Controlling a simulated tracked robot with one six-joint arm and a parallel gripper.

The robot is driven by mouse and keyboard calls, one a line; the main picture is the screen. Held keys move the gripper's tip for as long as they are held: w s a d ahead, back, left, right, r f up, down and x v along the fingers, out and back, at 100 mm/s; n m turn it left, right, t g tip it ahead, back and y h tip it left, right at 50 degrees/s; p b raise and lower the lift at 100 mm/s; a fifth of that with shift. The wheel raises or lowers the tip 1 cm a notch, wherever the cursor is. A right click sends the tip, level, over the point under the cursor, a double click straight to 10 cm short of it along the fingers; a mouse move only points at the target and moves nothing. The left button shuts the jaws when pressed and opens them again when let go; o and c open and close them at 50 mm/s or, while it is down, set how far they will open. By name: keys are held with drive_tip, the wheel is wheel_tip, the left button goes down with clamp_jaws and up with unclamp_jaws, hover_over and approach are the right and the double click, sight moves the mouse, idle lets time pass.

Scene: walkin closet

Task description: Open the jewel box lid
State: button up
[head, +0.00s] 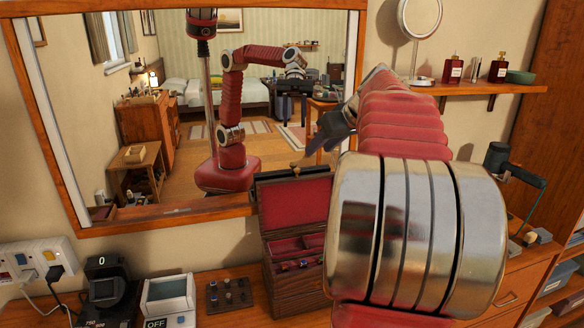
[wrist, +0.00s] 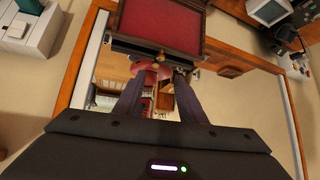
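The jewel box (head: 296,285) is a dark wooden box on the dresser top, below the mirror. Its lid (head: 296,205) stands raised at the back, with its red lining facing me. Red-lined compartments with small items show inside the box. A small brass knob (head: 295,168) is at the lid's top edge. My gripper (head: 316,150) is above and just right of the lid's top edge, partly hidden by my arm. In the wrist view my gripper (wrist: 157,78) has its two fingers apart with nothing held between them. The lid's red lining (wrist: 160,22) shows beyond the fingertips.
The mirror (head: 190,212) stands close behind the box and reflects my arm and the room. A scale (head: 105,290), a small white device (head: 168,298) and a dark tray (head: 230,295) stand left of it. A shelf (head: 480,89) with bottles is at right.

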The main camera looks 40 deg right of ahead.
sight(297, 169)
drive_tip(key=shift+a, duration=0.1)
drive_tip(key=x, duration=1.4)
drive_tip(key=shift+c, duration=0.3)
clamp_jaws()
idle(0.4)
